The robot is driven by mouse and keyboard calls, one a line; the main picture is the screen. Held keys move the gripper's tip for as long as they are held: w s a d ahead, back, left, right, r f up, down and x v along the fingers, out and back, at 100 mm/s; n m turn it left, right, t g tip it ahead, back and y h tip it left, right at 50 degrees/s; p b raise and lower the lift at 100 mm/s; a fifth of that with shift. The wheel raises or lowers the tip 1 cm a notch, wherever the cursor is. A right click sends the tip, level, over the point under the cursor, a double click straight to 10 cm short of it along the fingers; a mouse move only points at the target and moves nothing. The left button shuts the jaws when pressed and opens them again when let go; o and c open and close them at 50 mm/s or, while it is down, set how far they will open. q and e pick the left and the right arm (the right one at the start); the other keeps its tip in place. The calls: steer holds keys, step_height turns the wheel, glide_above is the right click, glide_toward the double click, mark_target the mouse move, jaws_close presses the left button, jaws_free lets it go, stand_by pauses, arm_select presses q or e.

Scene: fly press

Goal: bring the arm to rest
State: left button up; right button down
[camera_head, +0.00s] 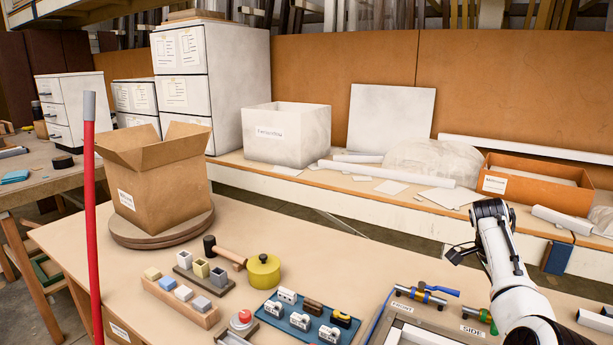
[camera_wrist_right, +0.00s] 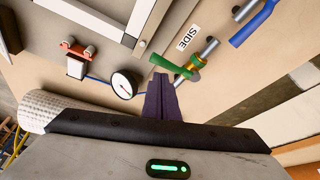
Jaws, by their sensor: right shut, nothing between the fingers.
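My right arm (camera_head: 505,255) comes into the head view at the lower right and rises over the bench's right end. Its fingertips cannot be made out there. In the right wrist view, my right gripper (camera_wrist_right: 163,80) shows as dark fingers closed together with nothing between them. The fingertips appear close to a green-handled valve (camera_wrist_right: 172,66) marked by a SIDE label (camera_wrist_right: 188,37); whether they touch it I cannot tell. My left gripper is not in view.
A blue-handled valve (camera_head: 422,294), a FRONT label (camera_head: 402,308) and a pale frame (camera_head: 420,335) lie near the arm. The wrist view shows a round gauge (camera_wrist_right: 122,84). A blue tray (camera_head: 272,315) and a cardboard box (camera_head: 160,185) stand left. A red pole (camera_head: 90,220) rises at left.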

steer(key=x, duration=0.2)
steer(key=shift+s+f, duration=0.1)
steer(key=shift+f, duration=0.2)
steer(key=shift+d+f, duration=0.1)
steer(key=shift+d, duration=0.15)
